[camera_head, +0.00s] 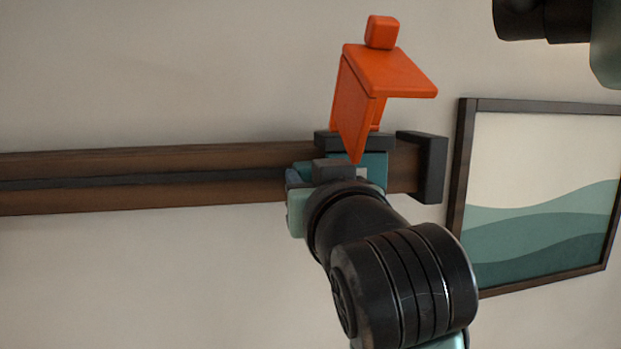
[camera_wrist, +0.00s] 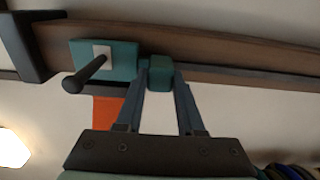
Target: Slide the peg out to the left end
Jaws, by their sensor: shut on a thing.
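A teal carriage (camera_head: 374,163) sits on a long brown rail (camera_head: 240,158) near the rail's right end. In the wrist view the carriage (camera_wrist: 121,60) has a pale square plate (camera_wrist: 102,55) with a dark round peg (camera_wrist: 84,77) sticking out of it. My gripper (camera_wrist: 160,74) is beside this peg, with its fingertips closed on a small teal block (camera_wrist: 160,68) at the carriage's edge. Whether block and carriage are one piece I cannot tell. My wrist hides part of the carriage in the head view.
A dark stop block (camera_head: 432,168) caps the rail's right end. An orange bracket (camera_head: 390,72) stands above the carriage. A framed picture (camera_head: 540,190) hangs at the right. The rail is clear leftward, with a dark slot (camera_head: 150,181); its left end is out of view.

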